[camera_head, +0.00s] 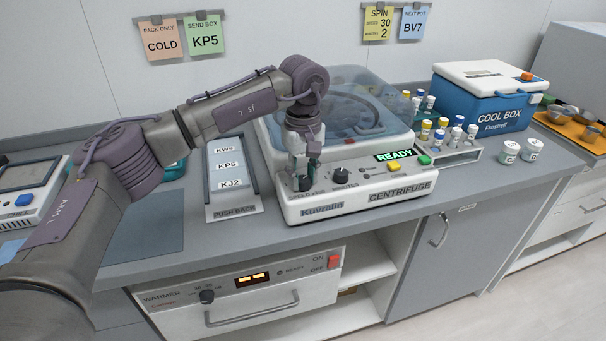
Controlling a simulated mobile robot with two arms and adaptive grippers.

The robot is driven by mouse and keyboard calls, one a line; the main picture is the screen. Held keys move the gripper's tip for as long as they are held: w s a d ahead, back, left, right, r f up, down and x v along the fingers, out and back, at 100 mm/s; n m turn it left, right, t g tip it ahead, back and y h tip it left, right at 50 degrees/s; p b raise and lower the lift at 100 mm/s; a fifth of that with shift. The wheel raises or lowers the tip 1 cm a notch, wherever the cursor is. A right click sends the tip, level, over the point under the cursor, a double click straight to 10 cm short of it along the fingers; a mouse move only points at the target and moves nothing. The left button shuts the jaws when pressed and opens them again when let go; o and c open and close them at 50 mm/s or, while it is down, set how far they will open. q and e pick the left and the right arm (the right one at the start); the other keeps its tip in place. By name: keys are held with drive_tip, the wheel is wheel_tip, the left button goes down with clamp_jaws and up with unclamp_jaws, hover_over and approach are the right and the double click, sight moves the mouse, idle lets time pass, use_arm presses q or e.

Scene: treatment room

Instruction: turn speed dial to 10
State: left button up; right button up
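The centrifuge (400,189) is a white machine with a clear, closed-looking lid (360,100) on the counter. My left gripper (304,183) points down at the left end of this panel, over the speed dial's place. My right gripper is not in view.
A wall note (377,22) reads SPIN, speed 30, minutes 2. A tray of labelled slots (231,185) lies left of the centrifuge. A tube rack (449,150), small jars (509,151) and a blue cool box (480,103) stand right. A warmer drawer (240,295) is below.

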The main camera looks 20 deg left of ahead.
use_arm(q)
clamp_jaws()
drive_tip(key=n, duration=0.5)
drive_tip(key=shift+n, duration=0.3)
drive_tip(key=n, duration=0.6)
drive_tip(key=shift+b, duration=0.35)
drive_tip(key=n, duration=0.6)
drive_tip(key=shift+n, duration=0.3)
drive_tip(key=n, duration=0.5)
drive_tip(key=shift+r+n, duration=0.1)
drive_tip(key=shift+n, duration=0.2)
